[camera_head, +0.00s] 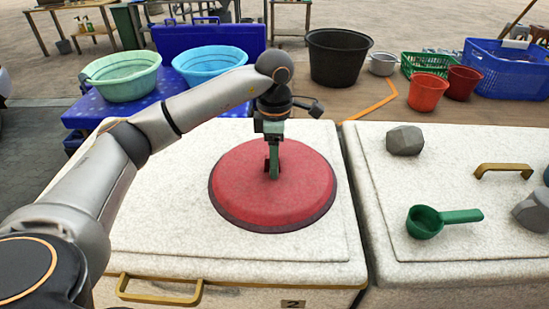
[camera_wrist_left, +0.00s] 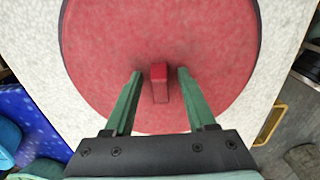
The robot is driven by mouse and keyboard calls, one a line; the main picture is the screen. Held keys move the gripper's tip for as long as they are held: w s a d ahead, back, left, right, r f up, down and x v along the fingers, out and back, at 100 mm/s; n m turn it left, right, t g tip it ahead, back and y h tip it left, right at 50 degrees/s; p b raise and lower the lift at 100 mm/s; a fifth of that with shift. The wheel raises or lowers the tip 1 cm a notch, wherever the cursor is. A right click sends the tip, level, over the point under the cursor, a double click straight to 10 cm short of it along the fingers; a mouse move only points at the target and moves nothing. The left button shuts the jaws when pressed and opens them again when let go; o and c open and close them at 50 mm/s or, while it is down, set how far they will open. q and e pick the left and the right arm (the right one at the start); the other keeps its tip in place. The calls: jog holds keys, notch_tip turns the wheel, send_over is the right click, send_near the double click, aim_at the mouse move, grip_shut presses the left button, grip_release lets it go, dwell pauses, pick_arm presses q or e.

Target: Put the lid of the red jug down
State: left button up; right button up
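The red lid (camera_head: 305,190) is a broad round disc with a dark rim. It lies flat on the white top of the left chest (camera_head: 160,225). In the left wrist view the lid (camera_wrist_left: 210,40) fills much of the picture, with its small red handle (camera_wrist_left: 159,80) standing up near the middle. My left gripper (camera_head: 273,172) points down at the lid's centre. Its green fingers (camera_wrist_left: 160,73) stand on either side of the handle, with a visible gap on both sides, so it is open. The jug's body does not show. My right gripper is out of view.
A second white chest to the right carries a grey stone (camera_head: 405,140), a green scoop (camera_head: 428,222) and a yellow handle (camera_head: 503,168). Behind stand light green (camera_head: 122,75) and blue (camera_head: 208,64) basins, a black tub (camera_head: 337,58) and red pots (camera_head: 427,92).

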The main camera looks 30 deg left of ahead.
pick_arm(q)
notch_tip(320, 180, up, 12)
jog(key=shift+p, duration=0.45)
dwell(0.8)
